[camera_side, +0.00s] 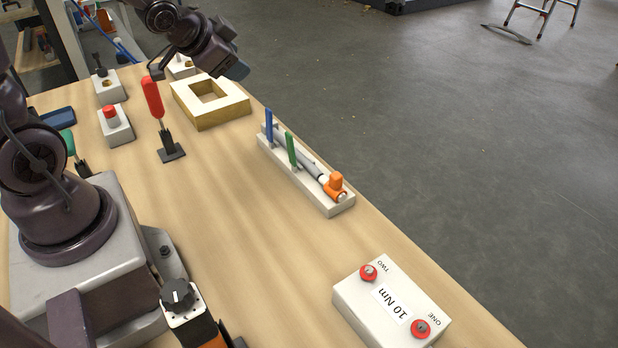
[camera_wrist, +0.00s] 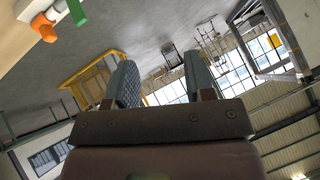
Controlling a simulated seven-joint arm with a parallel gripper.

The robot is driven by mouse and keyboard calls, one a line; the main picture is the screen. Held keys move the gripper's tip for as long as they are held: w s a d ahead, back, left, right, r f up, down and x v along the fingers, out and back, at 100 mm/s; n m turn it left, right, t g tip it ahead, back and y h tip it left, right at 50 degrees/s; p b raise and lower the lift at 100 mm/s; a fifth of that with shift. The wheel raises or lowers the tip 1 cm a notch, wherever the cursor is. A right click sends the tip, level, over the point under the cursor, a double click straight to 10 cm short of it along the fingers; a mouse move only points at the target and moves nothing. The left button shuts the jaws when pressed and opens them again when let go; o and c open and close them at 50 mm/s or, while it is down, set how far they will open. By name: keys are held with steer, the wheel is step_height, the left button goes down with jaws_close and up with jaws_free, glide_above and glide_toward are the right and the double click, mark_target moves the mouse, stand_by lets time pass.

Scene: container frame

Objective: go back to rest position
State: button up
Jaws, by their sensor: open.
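My gripper (camera_wrist: 162,80) shows in the wrist view with its two grey fingers apart and nothing between them. In the side view my gripper (camera_side: 232,52) is at the top, raised above and beyond the wooden frame (camera_side: 190,112). Its fingertips are small there. The wrist view looks out over the grey floor toward windows and roof beams, with the bench corner at upper left.
A red-handled tool (camera_side: 153,98) stands upright in a black base. A white holder (camera_side: 332,209) carries blue, green and orange-tipped tools. A white box (camera_side: 345,295) with red knobs sits at the front right. The middle of the bench is clear.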

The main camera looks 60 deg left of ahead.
steer(key=s+d+r+n+g+h, duration=0.2)
steer(key=s+d+r+h, duration=0.1)
steer(key=s+d+r, duration=0.6)
steer(key=s+d, duration=0.4)
steer(key=d, duration=0.1)
steer(key=shift+r+g, duration=0.4)
